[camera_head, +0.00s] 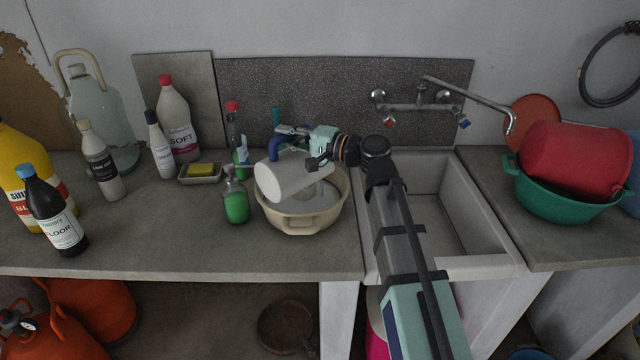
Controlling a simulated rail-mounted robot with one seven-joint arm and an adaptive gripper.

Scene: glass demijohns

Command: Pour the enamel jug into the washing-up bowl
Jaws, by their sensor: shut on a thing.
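The white enamel jug (285,181) is tilted far over, nearly on its side, above the cream washing-up bowl (310,223). Its blue handle (277,147) is at the upper side. My gripper (301,137) is shut at the jug's handle side and holds the jug over the bowl. The exact finger contact is hard to make out. The bowl stands on the worktop left of the sink, with greyish contents (318,200) visible inside. The jug's mouth and any stream from it cannot be made out.
A green soap bottle (236,203) stands close left of the bowl, with a red-capped bottle (238,140) behind. A sponge dish (200,173) and several bottles stand further left. The sink (432,215) is right, under the wall tap (420,105). A green basin (565,203) is far right.

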